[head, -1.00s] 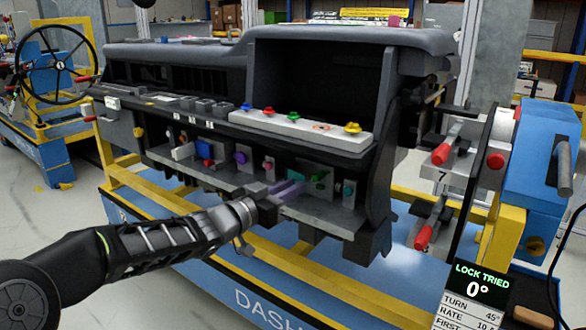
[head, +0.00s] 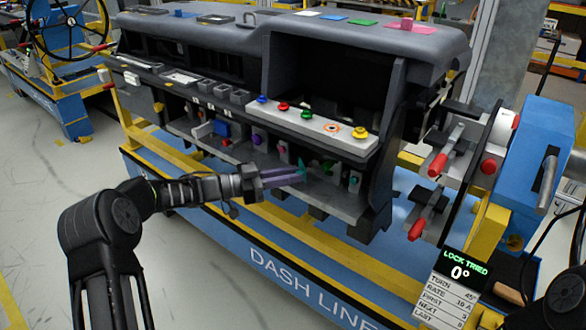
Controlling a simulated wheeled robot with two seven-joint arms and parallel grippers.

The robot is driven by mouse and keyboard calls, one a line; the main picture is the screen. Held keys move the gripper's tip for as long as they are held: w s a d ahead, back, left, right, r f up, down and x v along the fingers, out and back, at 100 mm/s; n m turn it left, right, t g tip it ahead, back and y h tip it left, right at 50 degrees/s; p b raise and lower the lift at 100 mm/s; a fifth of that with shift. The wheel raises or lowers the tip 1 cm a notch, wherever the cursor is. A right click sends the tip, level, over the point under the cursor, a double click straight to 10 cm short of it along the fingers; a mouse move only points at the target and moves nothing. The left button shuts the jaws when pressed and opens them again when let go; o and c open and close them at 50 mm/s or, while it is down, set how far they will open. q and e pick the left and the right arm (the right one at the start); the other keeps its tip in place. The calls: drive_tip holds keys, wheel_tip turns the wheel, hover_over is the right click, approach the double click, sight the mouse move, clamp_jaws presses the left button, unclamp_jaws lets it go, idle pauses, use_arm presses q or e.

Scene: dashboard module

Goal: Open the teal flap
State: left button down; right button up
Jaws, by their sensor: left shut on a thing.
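The teal flap (head: 301,171) is a small teal piece in the lower shelf of the dark dashboard module, under the row of coloured knobs. My left gripper (head: 291,176) reaches in from the left, with its purple-tinted fingers level with the shelf. Its fingertips are shut on the teal flap. The fingers and the shelf's shade hide much of the flap, so its exact angle cannot be told. My right gripper is out of view.
A light panel with several coloured knobs (head: 307,115) sits just above the fingers. Red-handled clamps (head: 437,163) and a blue box (head: 530,155) stand at the right. A sign (head: 458,272) reads "LOCK TRIED 0°". Open floor lies at the left.

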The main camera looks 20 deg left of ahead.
use_arm(q)
drive_tip(key=shift+a+g, duration=0.1)
drive_tip(key=shift+g, duration=0.2)
drive_tip(key=c, duration=1.4)
unclamp_jaws()
drive_tip(key=shift+o, duration=0.2)
drive_tip(key=v, duration=0.7)
drive_tip(key=shift+s+a, duration=0.15)
drive_tip(key=shift+a, duration=0.25)
drive_tip(key=shift+f, duration=0.1)
